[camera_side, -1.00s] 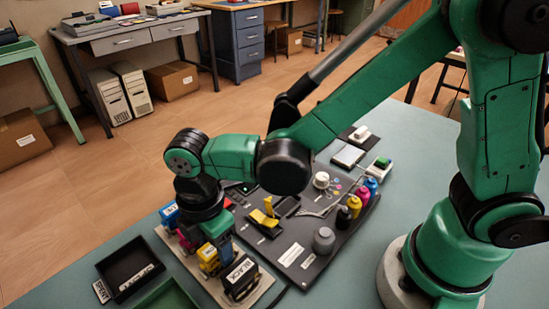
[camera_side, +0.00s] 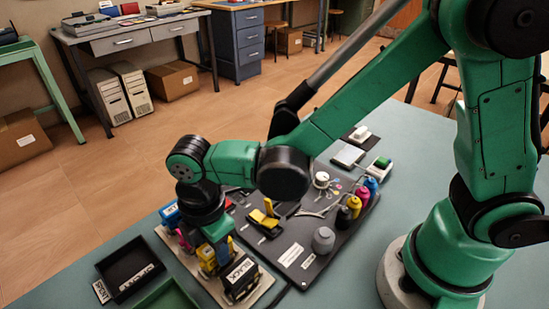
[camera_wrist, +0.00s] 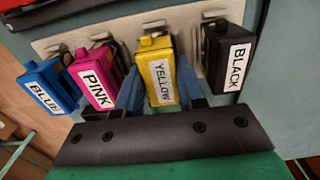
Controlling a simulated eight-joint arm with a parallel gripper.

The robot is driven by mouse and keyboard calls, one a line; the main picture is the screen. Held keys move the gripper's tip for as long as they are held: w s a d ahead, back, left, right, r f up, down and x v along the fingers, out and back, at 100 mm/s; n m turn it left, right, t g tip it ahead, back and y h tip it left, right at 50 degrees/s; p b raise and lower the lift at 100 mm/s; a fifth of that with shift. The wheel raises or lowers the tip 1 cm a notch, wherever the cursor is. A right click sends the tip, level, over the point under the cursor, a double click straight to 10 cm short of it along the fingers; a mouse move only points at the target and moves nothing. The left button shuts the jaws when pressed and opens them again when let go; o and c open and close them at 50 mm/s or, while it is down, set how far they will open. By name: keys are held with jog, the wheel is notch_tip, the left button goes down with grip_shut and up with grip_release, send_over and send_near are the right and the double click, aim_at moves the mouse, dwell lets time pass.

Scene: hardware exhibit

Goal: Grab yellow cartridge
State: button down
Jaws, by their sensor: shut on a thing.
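The yellow cartridge (camera_wrist: 162,77), labelled YELLOW, stands in the row of cartridges on a pale holder board (camera_wrist: 55,42) in the wrist view. In the side view the yellow cartridge (camera_side: 207,259) is partly hidden by my gripper. My gripper (camera_wrist: 160,88) has one blue finger on each side of the yellow cartridge, shut on it. In the side view my gripper (camera_side: 222,251) points down over the row. The cartridge still stands at its place in the row, and I cannot tell whether it is raised.
The pink cartridge (camera_wrist: 98,78) and blue cartridge (camera_wrist: 48,88) stand to the left, the black cartridge (camera_wrist: 229,58) close on the right. A black tray (camera_side: 130,267) and green tray (camera_side: 168,296) lie beside the board. A dark mat (camera_side: 290,240) holds bottles and tools.

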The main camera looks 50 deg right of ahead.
jog(key=shift+r, duration=3.1)
